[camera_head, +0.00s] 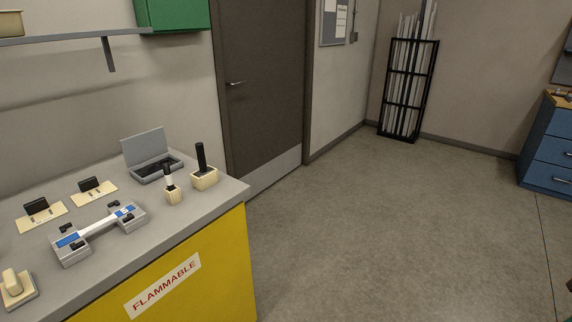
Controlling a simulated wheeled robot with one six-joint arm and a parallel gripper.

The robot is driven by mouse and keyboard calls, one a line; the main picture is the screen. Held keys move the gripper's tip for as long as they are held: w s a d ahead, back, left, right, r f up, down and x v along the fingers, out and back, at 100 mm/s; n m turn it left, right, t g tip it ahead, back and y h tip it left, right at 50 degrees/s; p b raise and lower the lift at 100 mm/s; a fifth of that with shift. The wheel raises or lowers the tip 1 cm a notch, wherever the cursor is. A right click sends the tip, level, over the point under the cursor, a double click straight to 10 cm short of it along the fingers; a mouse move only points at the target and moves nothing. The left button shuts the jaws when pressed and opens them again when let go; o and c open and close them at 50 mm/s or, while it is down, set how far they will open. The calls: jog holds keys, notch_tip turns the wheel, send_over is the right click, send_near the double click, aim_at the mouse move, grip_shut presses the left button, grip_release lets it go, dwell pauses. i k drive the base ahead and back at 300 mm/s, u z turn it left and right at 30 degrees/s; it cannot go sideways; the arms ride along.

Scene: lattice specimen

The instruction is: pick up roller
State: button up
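No thing here is plainly marked as the roller, and I cannot tell for sure which one it is. A small upright tool (169,182) with a black top and a pale middle stands in a cream holder near the bench's back right. A black cylindrical handle (201,157) rises from a wider cream block (205,180) to its right. A rounded cream piece (13,283) sits on a flat base at the lower left, partly cut off by the picture edge. My gripper is not in view.
The grey bench top (150,246) sits on a yellow cabinet (215,268) marked FLAMMABLE. It also holds a grey double-ended fixture (98,227), an open grey case (152,168) and two cream plates with black blocks. A shelf (75,38) hangs above. Floor (390,220) to the right is clear.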

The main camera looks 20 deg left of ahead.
aim_at(204, 170)
jog(key=z, duration=0.35)
jog(key=i, duration=1.9)
jog(key=u, duration=1.2)
jog(key=i, duration=0.8)
jog(key=u, duration=1.15)
jog(key=i, duration=0.4)
jog(key=u, duration=0.35)
